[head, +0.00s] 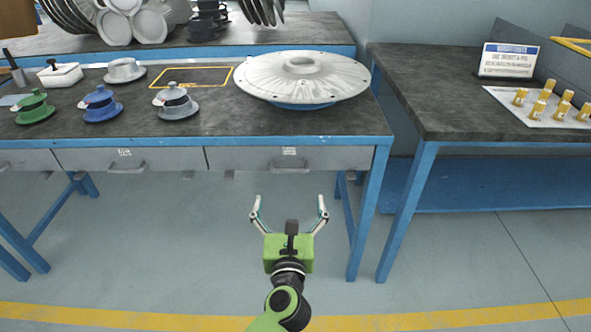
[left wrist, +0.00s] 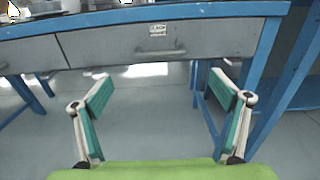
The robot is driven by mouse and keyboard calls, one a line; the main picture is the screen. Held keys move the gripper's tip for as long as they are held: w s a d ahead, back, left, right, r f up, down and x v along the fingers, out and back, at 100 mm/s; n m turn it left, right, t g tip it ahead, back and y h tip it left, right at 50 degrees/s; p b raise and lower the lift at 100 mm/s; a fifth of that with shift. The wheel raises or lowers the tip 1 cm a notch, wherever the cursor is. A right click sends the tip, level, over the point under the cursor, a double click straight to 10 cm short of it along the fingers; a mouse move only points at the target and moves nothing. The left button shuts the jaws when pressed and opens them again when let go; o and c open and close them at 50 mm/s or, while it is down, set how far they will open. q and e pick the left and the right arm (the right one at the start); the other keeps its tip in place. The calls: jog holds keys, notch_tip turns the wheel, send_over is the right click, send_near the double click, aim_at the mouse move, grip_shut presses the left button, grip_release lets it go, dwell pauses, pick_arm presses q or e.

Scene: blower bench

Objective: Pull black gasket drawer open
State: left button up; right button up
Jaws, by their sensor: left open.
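The drawer on the right (head: 335,158) under the bench has a grey front, a small white label (head: 289,151) and a handle (head: 289,166). Its front looks flush with its neighbour, so it appears shut. In the left wrist view, the drawer front (left wrist: 215,42) crosses the top, and its label (left wrist: 158,30) seems to start with "BLACK"; the smaller text is unreadable. My left gripper (head: 289,207) is open and empty, below and in front of this handle, apart from it. Its spread fingers (left wrist: 160,90) lie below the handle (left wrist: 160,53) in the left wrist view. My right gripper is not in view.
A second labelled drawer (head: 85,160) adjoins on the left. Blue bench legs (head: 368,220) stand right of the gripper. A large white round cover (head: 302,78) and several small flanged parts (head: 176,102) sit on the bench top. The floor before the drawer is clear.

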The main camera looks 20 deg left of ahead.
aim_at(289, 171)
pick_arm(q)
jog(key=b+x, duration=0.1)
jog(key=x, duration=1)
jog(key=shift+w+a, duration=0.2)
jog(key=shift+w, duration=0.15)
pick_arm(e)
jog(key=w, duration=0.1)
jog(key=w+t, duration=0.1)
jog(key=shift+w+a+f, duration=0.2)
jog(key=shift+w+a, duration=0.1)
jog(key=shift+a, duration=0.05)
pick_arm(q)
jog(key=c, duration=1.6)
